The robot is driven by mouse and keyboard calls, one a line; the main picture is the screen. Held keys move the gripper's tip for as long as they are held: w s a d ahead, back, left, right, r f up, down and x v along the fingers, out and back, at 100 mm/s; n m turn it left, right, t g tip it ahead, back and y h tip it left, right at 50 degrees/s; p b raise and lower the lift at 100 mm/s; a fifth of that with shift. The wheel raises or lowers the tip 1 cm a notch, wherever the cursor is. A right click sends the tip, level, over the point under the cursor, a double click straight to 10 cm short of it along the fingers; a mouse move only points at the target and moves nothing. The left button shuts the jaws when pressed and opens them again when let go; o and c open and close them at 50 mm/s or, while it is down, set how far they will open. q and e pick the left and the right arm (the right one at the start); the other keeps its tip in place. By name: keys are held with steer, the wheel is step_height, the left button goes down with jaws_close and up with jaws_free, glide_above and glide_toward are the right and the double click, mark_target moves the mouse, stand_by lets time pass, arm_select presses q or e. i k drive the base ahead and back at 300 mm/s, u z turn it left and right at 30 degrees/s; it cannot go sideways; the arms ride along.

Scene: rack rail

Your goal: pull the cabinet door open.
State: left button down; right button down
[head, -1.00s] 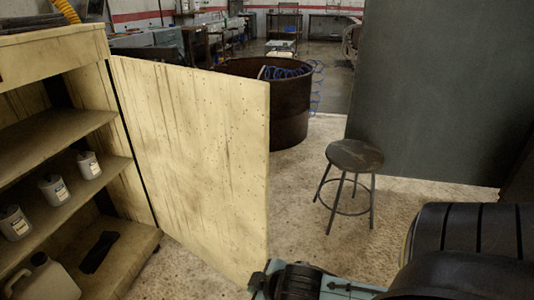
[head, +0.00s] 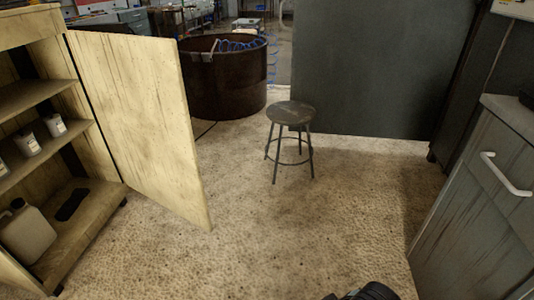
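A pale, stained cabinet (head: 76,205) stands at the left of the head view. Its door (head: 140,120) is swung wide open, hinged on the cabinet's right side and reaching out over the floor. The open front shows shelves with small white containers (head: 54,125), and a larger pale jug (head: 26,232) at the bottom. Neither of my grippers is in view. Only a small dark part of my own arm shows at the bottom edge, apart from the door.
A grey cabinet (head: 470,215) with a white handle (head: 505,174) stands close at the right. A stool (head: 291,112) stands mid-floor, with a rusty round tub (head: 222,80) behind it. A dark panel (head: 375,70) stands farther back. The near floor (head: 270,235) is clear.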

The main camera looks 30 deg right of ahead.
mark_target(137, 88)
steer(key=u, duration=0.95)
steer(key=i, duration=1.2)
steer(key=z, duration=0.85)
steer(key=i, duration=0.65)
steer(key=z, duration=0.7)
